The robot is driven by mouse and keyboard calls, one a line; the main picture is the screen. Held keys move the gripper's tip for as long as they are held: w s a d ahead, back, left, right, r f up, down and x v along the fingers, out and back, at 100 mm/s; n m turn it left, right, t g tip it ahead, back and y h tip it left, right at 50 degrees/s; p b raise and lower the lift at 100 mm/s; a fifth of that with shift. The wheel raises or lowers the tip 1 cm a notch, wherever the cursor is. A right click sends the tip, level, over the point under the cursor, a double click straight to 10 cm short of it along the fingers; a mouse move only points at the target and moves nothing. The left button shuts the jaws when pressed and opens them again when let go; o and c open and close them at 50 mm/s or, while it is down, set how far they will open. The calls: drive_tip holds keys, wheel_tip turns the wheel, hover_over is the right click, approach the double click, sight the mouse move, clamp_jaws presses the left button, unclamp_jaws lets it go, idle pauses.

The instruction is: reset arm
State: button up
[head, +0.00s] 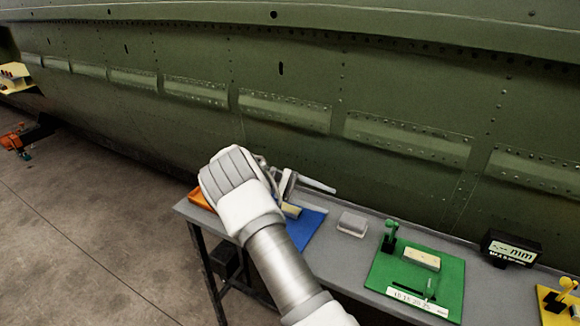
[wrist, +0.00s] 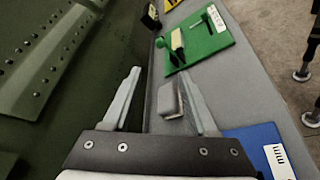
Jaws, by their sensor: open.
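My arm reaches up from the bottom of the head view, over the left part of a grey workbench (head: 340,262). My gripper (wrist: 160,92) shows in the wrist view with its two fingers spread apart. Nothing is held between the fingers. A small pale grey block (wrist: 169,101) lies on the bench beyond the gap and shows between the fingers. The same block (head: 352,222) sits to the right of the blue mat in the head view. In the head view my wrist hides much of my gripper (head: 300,188).
A blue mat (head: 306,232) and an orange item (head: 201,199) lie near my wrist. A green board (head: 447,290) with fixtures, a black display box (head: 511,249) and a yellow board (head: 553,305) stand right. The riveted green fuselage (head: 400,85) rises behind.

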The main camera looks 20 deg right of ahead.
drive_tip(key=s+a+r+m+t+y, duration=0.1)
drive_tip(key=s+a+r+t+y, duration=0.2)
drive_tip(key=s+r, duration=0.35)
drive_tip(key=s+a+r+m+t+y, duration=0.1)
drive_tip(key=s+a+r+t+y, duration=0.1)
drive_tip(key=s+r+y, duration=0.5)
drive_tip(key=s+a+r+t+y, duration=0.1)
drive_tip(key=s+a+r+t, duration=0.1)
drive_tip(key=s+a+t, duration=0.2)
drive_tip(key=s+a+r+t+y, duration=0.1)
drive_tip(key=s+a, duration=0.4)
drive_tip(key=s, duration=0.6)
drive_tip(key=r+t, duration=0.1)
drive_tip(key=t, duration=0.1)
drive_tip(key=shift+r+m+t+y, duration=0.3)
drive_tip(key=shift+t, duration=0.1)
